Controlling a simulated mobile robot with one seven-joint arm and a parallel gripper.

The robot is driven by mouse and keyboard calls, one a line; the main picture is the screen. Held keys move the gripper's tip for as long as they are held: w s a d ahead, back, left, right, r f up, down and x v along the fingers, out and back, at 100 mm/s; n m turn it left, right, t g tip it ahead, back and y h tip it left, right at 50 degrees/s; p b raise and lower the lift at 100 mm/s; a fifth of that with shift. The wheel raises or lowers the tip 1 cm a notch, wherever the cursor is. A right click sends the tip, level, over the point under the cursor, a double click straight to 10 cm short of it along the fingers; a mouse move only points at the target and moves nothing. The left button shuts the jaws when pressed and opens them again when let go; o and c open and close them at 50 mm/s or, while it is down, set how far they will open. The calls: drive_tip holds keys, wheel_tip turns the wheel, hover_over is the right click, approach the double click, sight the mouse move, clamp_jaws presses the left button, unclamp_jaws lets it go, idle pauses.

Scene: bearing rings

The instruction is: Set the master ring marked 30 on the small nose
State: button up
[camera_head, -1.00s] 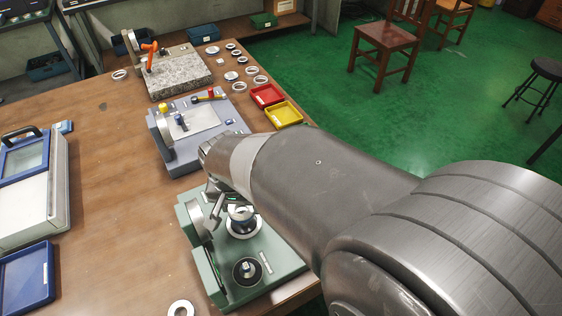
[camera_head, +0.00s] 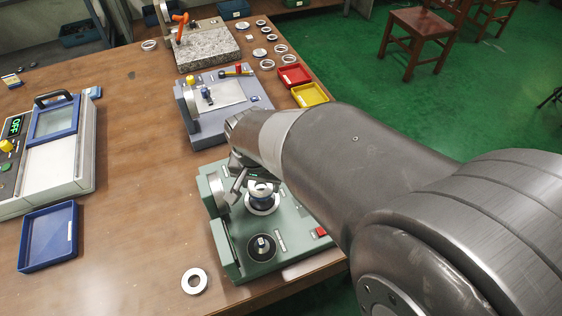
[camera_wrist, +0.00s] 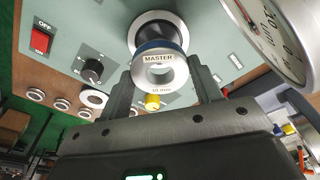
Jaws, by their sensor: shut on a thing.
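My gripper (camera_wrist: 162,95) is shut on a ring (camera_wrist: 160,73) marked MASTER, with a dark blue band; its size mark is too small to read surely. In the head view the gripper (camera_head: 248,180) and the ring (camera_head: 262,188) are over the farther nose position (camera_head: 263,205) of a green fixture, which has a silver flange with a dark centre. That flange (camera_wrist: 160,20) shows behind the ring in the wrist view. I cannot tell whether the ring touches the nose. A nearer black seat (camera_head: 261,248) with a short silver post is bare.
A dial gauge (camera_wrist: 275,35) stands close beside the gripper. The fixture has a red switch (camera_wrist: 42,40) and black knob (camera_wrist: 92,70). A loose ring (camera_head: 194,281) lies on the table, near a blue tray (camera_head: 48,238). Farther back are a blue-grey fixture (camera_head: 205,128) and several rings.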

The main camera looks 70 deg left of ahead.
drive_tip(key=shift+f, duration=0.15)
drive_tip(key=shift+f, duration=2.2)
drive_tip(key=o, duration=1.4)
drive_tip(key=shift+c, duration=0.2)
drive_tip(key=r, duration=0.7)
drive_tip(key=d+r, duration=0.1)
drive_tip(key=r, duration=0.2)
drive_tip(key=shift+s+r, duration=0.35)
